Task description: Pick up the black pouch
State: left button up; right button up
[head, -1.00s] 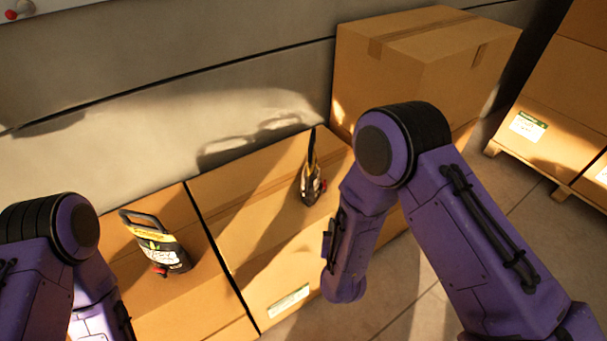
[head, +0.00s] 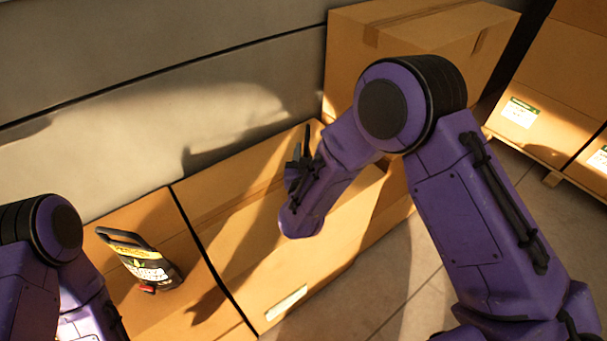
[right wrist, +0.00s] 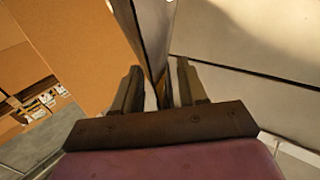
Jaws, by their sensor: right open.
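A taller box (head: 345,75) stands at the back right. More boxes on a pallet (head: 545,110) are at the far right. Tiled floor is clear in front.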

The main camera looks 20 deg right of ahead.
jog(key=shift+s+a+r, duration=0.2)
jog(key=shift+s+r, duration=0.05)
jog(key=shift+s, duration=0.1)
grip_shut()
jog(key=shift+w+a+f, duration=0.1)
jog(key=shift+w+a, duration=0.1)
jog(key=shift+d, duration=0.1)
dwell(0.7)
